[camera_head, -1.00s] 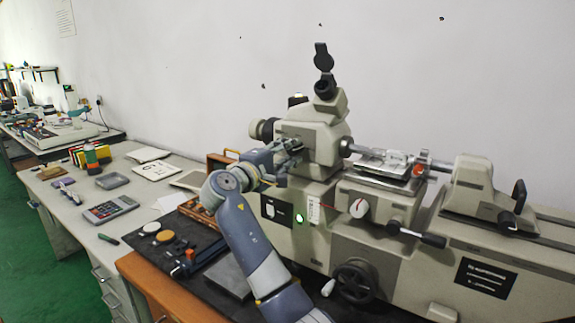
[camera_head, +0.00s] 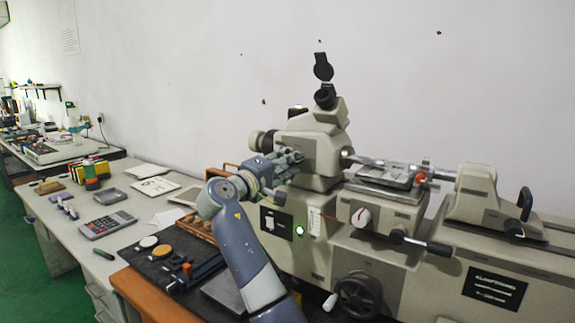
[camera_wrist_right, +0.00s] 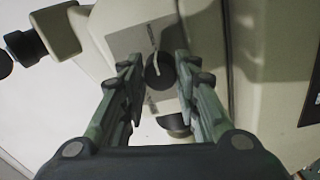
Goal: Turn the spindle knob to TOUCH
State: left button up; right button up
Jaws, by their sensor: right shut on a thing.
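The spindle knob (camera_wrist_right: 159,71) is a round black knob with a pale pointer line, set on a grey lettered plate (camera_wrist_right: 140,42) on the beige machine. In the right wrist view it sits between the fingertips of my right gripper (camera_wrist_right: 157,72), which is shut on it. The pointer line runs roughly up and down in that view. The lettering is too blurred to read. In the head view my right gripper (camera_head: 291,157) reaches the machine's headstock (camera_head: 322,150), and its fingers hide the knob there. My left gripper is not in view.
A second dark knob (camera_wrist_right: 175,123) lies just below in the wrist view. A calculator (camera_head: 106,225) and trays lie on the left bench.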

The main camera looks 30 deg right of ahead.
jog(key=shift+f, duration=0.2)
jog(key=o, duration=1)
jog(key=shift+o, duration=0.3)
jog(key=shift+r, duration=0.1)
jog(key=v, duration=1.2)
jog(key=shift+s, duration=0.1)
